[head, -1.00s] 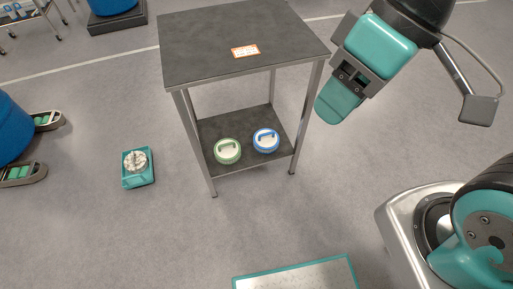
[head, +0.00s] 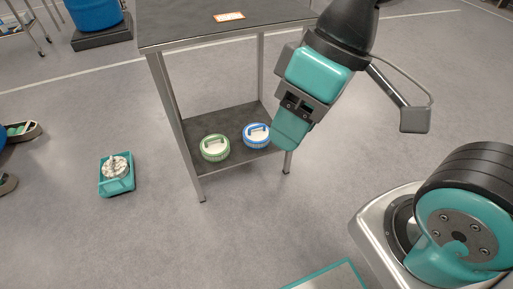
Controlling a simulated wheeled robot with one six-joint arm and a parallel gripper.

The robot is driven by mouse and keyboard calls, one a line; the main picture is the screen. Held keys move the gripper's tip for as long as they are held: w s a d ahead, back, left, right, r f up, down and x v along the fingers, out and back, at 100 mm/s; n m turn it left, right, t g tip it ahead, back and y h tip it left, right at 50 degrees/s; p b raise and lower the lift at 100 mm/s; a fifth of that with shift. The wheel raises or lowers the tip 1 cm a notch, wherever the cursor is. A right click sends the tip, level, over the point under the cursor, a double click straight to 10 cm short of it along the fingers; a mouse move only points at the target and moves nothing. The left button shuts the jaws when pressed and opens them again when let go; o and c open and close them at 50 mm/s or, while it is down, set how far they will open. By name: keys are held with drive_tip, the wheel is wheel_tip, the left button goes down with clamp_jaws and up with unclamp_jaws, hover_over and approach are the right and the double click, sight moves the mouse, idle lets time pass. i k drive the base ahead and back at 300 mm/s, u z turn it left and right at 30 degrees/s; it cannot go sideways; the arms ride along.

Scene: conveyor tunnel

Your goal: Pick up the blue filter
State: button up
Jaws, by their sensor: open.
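The blue filter (head: 257,135) is a round white piece with a blue rim and a blue handle. It sits on the lower shelf (head: 233,117) of a dark metal-framed table, near the shelf's right end. A similar green filter (head: 215,148) stands just left of it on the same shelf. My gripper (head: 290,135) is to the right of the blue filter in the picture, at the table's right front leg, and points downward. It is open and holds nothing that I can see. Its fingers overlap in this view, so the gap between them is hidden.
The table's top (head: 190,25) overhangs the shelf and carries an orange-edged label (head: 229,17). Its front left leg (head: 176,130) stands beside the shelf. A teal box (head: 117,178) with a pale round piece lies on the floor at left.

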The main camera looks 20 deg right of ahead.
sight(255, 136)
drive_tip(key=u, duration=0.15)
drive_tip(key=k, duration=0.3)
drive_tip(key=z, duration=0.7)
drive_tip(key=i, duration=1.5)
